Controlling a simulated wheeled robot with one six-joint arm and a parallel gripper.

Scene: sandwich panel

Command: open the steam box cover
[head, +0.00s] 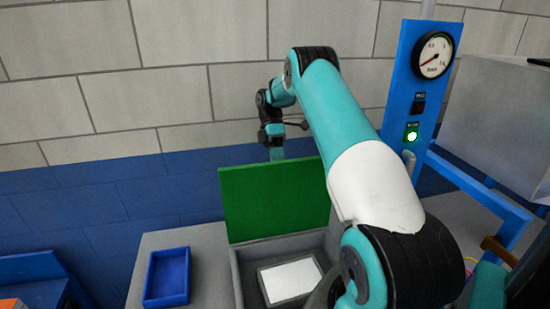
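The steam box (237,277) is a grey box on the grey table, partly hidden by my arm. Its green cover (265,205) stands raised at the back edge of the box, so the inside shows. A white-topped rectangular block (290,277) lies inside the box. My gripper (277,153) is above and behind the cover's top edge, pointing down. Its fingers are small and partly hidden, so I cannot tell whether they are open or shut, or whether they touch the cover.
A blue tray (167,277) lies on the table left of the box, apparently empty. A blue post with a pressure gauge (434,55), a black switch (419,103) and a lit green button (411,135) stands at the right. A grey cabinet (498,125) is farther right.

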